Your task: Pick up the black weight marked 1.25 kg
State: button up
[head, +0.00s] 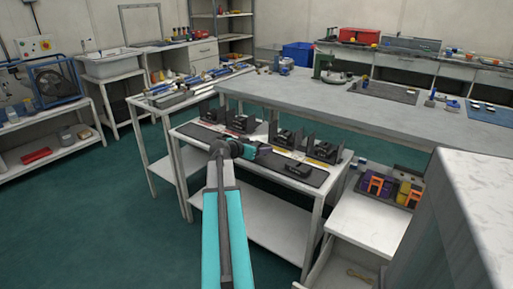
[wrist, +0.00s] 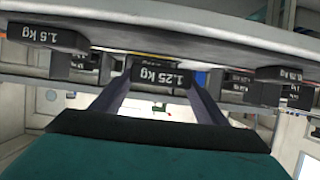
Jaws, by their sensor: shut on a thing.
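The black weight marked 1.25 kg (wrist: 165,76) sits between the two fingers of my gripper (wrist: 162,92) in the wrist view, its label facing the camera. The fingers are shut on its sides. In the head view my gripper (head: 262,152) is at the front of the white table (head: 262,173), over its dark mat. The weight cannot be clearly told apart from the gripper there. Whether it is still touching its support is unclear.
In the wrist view a black weight marked 1.5 kg (wrist: 48,36) is on the left and another black weight (wrist: 285,74) on the right. In the head view several black holders line the table, and a dark block (head: 298,168) lies right of my gripper.

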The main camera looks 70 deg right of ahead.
jog(key=s+a+r+b, duration=0.1)
jog(key=s+a+b, duration=0.1)
jog(key=s+a, duration=0.5)
jog(key=shift+s+a, duration=0.2)
jog(key=shift+a, duration=0.35)
jog(key=b, duration=0.8)
jog(key=shift+s+r+b, duration=0.1)
jog(key=shift+s+b, duration=0.2)
jog(key=a+b, duration=0.1)
jog(key=b, duration=0.8)
jog(key=shift+s+a, duration=0.2)
jog(key=shift+s, duration=0.2)
jog(key=shift+s+a+r+b, duration=0.15)
jog(key=shift+a+b, duration=0.25)
jog(key=shift+b, duration=1)
jog(key=shift+r, duration=0.1)
